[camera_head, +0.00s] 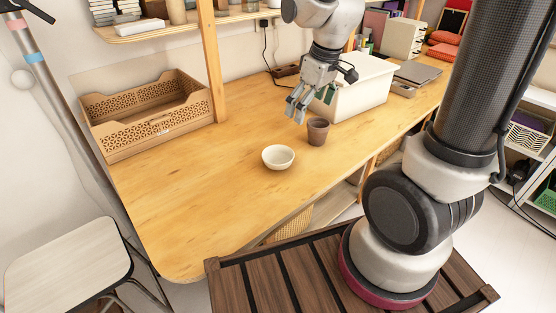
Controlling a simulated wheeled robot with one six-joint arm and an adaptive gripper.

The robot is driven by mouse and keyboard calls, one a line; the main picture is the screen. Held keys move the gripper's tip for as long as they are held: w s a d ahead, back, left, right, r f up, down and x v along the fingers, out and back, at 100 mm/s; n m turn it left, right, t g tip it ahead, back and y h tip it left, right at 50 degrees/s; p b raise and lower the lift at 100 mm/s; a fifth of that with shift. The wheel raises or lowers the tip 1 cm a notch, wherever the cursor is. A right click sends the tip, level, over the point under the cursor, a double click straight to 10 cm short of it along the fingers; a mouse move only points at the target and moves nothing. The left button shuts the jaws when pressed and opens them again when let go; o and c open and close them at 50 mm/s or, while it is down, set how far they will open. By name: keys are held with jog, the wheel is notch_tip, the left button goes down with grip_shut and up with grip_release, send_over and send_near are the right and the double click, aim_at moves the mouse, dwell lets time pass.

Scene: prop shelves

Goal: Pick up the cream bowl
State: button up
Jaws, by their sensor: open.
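The cream bowl (278,158) stands upright on the wooden desk (190,190), toward its front edge. It looks empty inside. My gripper (296,112) is open and empty above the desk. In the picture it is up and slightly to the right of the bowl, apart from it. Its fingers point down, near a brown cup (318,132). I cannot tell exactly how high the fingertips are above the desk.
The brown cup stands close to the bowl's right. A white box (362,90) is behind the cup. A carved wooden tray (150,118) sits at the back left, beside a wooden post (211,60). The desk left of the bowl is clear.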

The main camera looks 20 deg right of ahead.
aim_at(277, 163)
jog(key=w+a+f+n, duration=0.1)
jog(key=a+f, duration=0.1)
jog(key=f, duration=0.4)
jog(key=w+a+f+n, duration=0.1)
jog(key=w+a+f, duration=0.1)
jog(key=f, duration=0.4)
jog(key=w+a+f+n+g, duration=0.1)
jog(key=w+a+f, duration=0.1)
jog(key=f, duration=0.5)
jog(key=shift+a, duration=0.35)
jog(key=c, duration=0.9)
